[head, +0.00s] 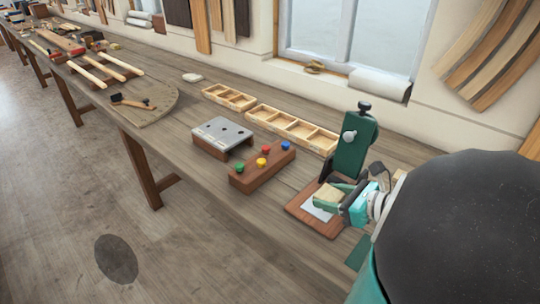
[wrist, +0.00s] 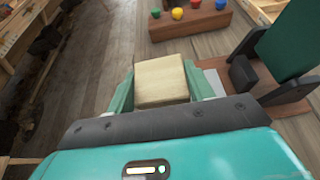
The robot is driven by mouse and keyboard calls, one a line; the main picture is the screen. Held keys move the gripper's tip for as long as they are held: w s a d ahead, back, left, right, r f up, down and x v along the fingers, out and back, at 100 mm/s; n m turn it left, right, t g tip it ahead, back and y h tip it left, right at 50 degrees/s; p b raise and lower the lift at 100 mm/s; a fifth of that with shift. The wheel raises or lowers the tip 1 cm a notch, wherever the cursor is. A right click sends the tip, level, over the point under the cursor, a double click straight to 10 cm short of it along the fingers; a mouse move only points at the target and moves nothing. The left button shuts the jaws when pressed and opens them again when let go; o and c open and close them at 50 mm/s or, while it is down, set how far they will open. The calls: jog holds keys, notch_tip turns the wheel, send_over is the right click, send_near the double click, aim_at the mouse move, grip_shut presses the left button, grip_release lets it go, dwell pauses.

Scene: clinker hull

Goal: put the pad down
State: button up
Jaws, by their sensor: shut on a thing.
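The pad is a pale beige block (wrist: 161,80) between the two green fingers of my gripper (wrist: 160,92). In the head view the pad (head: 329,191) shows at the end of my gripper (head: 345,203), at the right. My gripper is shut on it and holds it over or close to a brown base board (head: 298,207) with a white square (head: 318,209) on it. I cannot tell whether the pad touches the board. A dark green upright stand (head: 357,143) with a black knob rises just behind my gripper.
A brown block with coloured knobs (head: 249,179) and a grey-topped box (head: 221,132) stand left of the board. Shallow wooden trays (head: 292,129) line the back of the bench. A flat dark green patch (head: 358,252) lies near the front edge. Bare bench separates these things.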

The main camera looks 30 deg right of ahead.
jog(key=w+d+f, duration=0.1)
jog(key=w+f, duration=0.1)
jog(key=w+d+f, duration=0.3)
jog(key=f, duration=0.1)
jog(key=shift+w+d+f, duration=0.1)
jog(key=shift+w+d, duration=0.1)
jog(key=shift+w, duration=0.2)
jog(key=shift+w+d+f, duration=0.15)
jog(key=shift+w+f, duration=0.15)
jog(key=shift+f, duration=0.1)
jog(key=shift+w+d+f, duration=0.1)
jog(key=shift+f, duration=0.8)
jog(key=shift+w+d+f, duration=0.1)
jog(key=shift+f, duration=0.75)
jog(key=shift+a+f, duration=0.1)
jog(key=shift+f, duration=0.05)
jog(key=o, duration=1)
jog(key=shift+c, duration=0.2)
